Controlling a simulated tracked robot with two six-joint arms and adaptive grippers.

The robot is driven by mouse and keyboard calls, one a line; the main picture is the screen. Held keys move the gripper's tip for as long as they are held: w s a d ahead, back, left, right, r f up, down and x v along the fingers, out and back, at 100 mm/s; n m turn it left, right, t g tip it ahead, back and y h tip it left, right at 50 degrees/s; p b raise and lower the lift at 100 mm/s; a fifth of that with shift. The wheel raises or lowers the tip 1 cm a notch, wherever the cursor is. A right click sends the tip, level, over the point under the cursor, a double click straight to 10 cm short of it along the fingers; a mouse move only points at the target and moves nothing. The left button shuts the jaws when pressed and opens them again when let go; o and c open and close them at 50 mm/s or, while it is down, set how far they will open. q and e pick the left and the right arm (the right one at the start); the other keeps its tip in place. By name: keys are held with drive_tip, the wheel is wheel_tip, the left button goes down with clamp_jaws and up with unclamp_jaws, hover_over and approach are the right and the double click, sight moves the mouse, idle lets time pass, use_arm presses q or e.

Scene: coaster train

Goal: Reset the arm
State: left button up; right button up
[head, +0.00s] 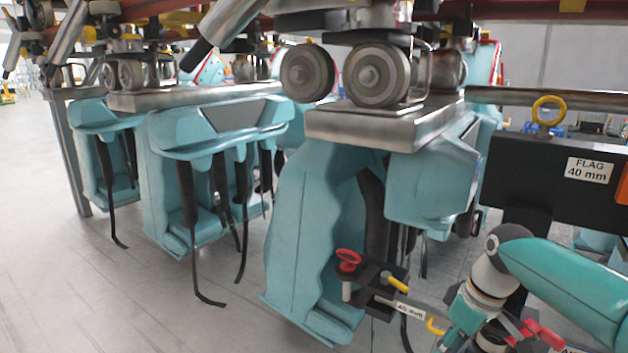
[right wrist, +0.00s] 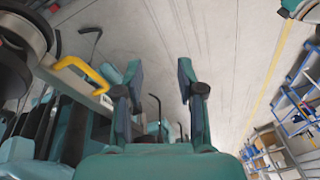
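My right arm (head: 560,285) comes in from the right in the head view and bends down at its wrist near the lower right. In the right wrist view my right gripper (right wrist: 158,85) has its two fingers apart. I see nothing held between them; only floor and dark, thin parts show beyond. In the head view its fingertips are hard to make out. My left gripper is not in view.
Teal coaster seats (head: 200,170) hang from wheeled carriages (head: 375,75) beside my arm. A black block with a red knob (head: 347,262) and yellow handle is near my right wrist. A black "FLAG 40 mm" plate (head: 530,170) stands above my arm. Grey floor is clear at left.

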drive_tip(key=s+a+f+g, duration=0.1)
drive_tip(key=s+a+f, duration=0.15)
drive_tip(key=f, duration=0.55)
drive_tip(key=s+a+f+m+g+y, duration=0.1)
drive_tip(key=s+f+g, duration=0.15)
drive_tip(key=f, duration=0.55)
drive_tip(key=s+a+f+g, duration=0.1)
drive_tip(key=s+f, duration=0.3)
drive_tip(key=f, duration=0.4)
drive_tip(key=s+a+f+m+t, duration=0.2)
drive_tip(key=s+a+f+m, duration=0.1)
drive_tip(key=s+f, duration=0.3)
drive_tip(key=s+a+f+m+t, duration=0.2)
drive_tip(key=s+a+f+m, duration=0.2)
drive_tip(key=s+f, duration=0.3)
drive_tip(key=shift+m+y, duration=0.3)
drive_tip(key=shift+m, duration=0.3)
drive_tip(key=shift+d+f, duration=0.1)
